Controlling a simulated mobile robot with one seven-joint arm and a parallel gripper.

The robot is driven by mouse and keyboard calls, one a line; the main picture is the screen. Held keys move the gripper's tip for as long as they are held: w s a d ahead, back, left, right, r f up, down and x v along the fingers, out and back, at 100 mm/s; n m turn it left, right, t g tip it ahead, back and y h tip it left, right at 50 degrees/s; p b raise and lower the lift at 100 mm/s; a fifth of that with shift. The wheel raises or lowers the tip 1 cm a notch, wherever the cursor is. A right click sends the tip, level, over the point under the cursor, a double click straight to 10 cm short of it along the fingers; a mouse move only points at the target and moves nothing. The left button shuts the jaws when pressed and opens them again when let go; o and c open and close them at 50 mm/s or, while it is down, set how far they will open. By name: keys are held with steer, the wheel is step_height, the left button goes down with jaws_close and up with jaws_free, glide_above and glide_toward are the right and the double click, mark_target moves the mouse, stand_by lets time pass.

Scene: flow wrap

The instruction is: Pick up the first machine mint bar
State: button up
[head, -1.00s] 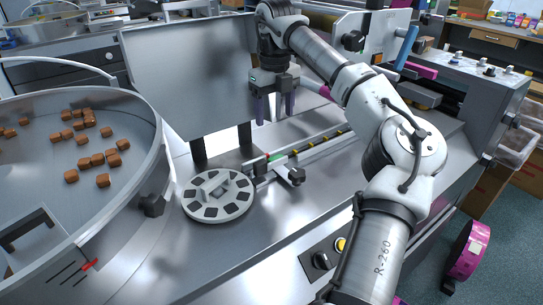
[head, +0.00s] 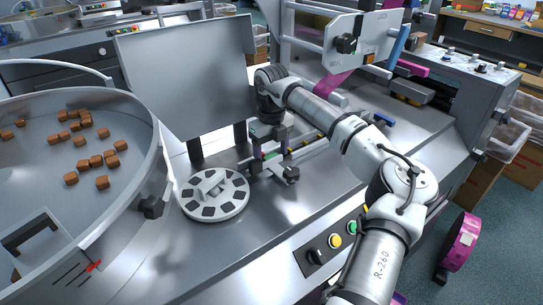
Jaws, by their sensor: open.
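A small green bar (head: 271,156), which I take to be the mint bar, lies on the narrow infeed track just beyond the turntable. The fingers partly hide the bar and the track.
A grey slotted disc (head: 213,194) lies left of the track. A large steel bowl (head: 158,150) with several brown cubes (head: 97,160) fills the left. An upright steel panel (head: 185,85) stands behind. The front deck is clear.

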steer(key=c, duration=1.1)
